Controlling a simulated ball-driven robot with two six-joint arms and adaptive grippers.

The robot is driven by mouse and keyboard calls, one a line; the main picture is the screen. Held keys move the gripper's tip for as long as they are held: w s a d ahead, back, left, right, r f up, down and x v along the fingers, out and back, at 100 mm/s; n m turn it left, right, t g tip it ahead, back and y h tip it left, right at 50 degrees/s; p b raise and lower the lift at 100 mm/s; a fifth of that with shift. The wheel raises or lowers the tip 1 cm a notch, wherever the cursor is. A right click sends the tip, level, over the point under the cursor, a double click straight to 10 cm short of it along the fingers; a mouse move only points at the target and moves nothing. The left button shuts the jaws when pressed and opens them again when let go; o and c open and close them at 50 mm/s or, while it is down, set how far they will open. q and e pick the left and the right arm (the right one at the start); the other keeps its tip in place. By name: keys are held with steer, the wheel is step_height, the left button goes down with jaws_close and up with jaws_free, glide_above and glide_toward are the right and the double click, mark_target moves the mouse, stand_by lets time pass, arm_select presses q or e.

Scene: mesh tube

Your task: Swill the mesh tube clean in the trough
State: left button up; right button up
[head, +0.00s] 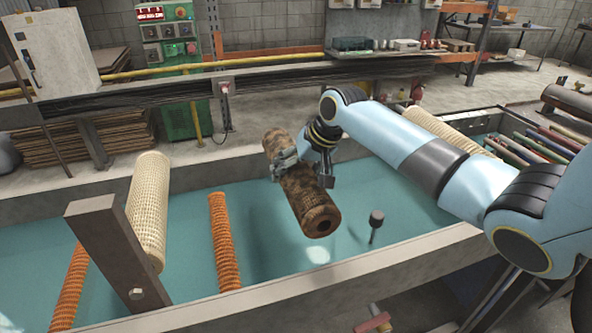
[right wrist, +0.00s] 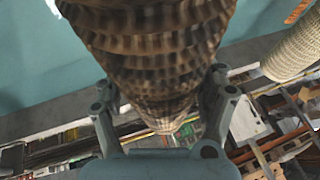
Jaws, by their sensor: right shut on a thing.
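The mesh tube (head: 312,208) is brown, blotchy and dirty-looking. My right gripper (head: 305,172) is shut around its middle and holds it tilted, its near end lower with a dark hole showing. It appears to hang above the teal water of the trough (head: 365,268), with a dark patch below it. In the right wrist view the tube (right wrist: 150,50) shows brown ridged mesh between the two fingers of the right gripper (right wrist: 160,100). My left gripper is not in view.
A cream mesh tube (head: 148,205) and orange ribbed tubes (head: 225,240) lie at the left of the trough, near a grey post (head: 115,250). A dark peg (head: 376,222) stands right of the held tube. Another cream tube (head: 450,133) and coloured tubes (head: 550,145) lie at the right.

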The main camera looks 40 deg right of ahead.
step_height(320, 180, down, 22)
steer(key=b, duration=1.4)
steer(key=shift+w+f, duration=0.1)
steer(key=shift+a, duration=0.1)
